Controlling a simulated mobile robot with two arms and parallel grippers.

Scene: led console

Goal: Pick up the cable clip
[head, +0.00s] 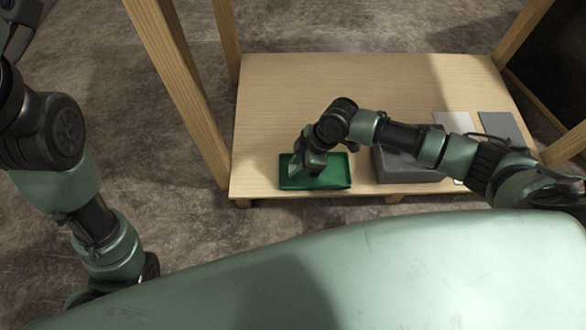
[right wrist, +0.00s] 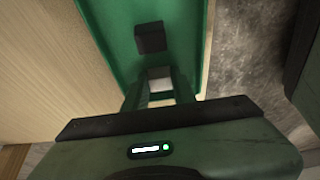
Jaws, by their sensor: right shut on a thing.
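My right gripper (head: 297,172) reaches down into the green tray (head: 335,183) at the table's front left. In the right wrist view its fingers (right wrist: 160,84) are shut on a small light grey piece (right wrist: 160,74), which I take to be the cable clip. In that view a small dark block (right wrist: 150,37) lies in the tray, just beyond the fingertips. The head view hides the held piece behind my gripper. My left arm rises at the left edge, and its jaws are not visible.
The wooden table (head: 290,95) is clear behind the tray. A grey box (head: 405,165) stands right of the tray, partly under my right arm. Light (head: 452,120) and dark grey (head: 500,127) panels lie at the table's right. Wooden posts (head: 180,85) frame the table.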

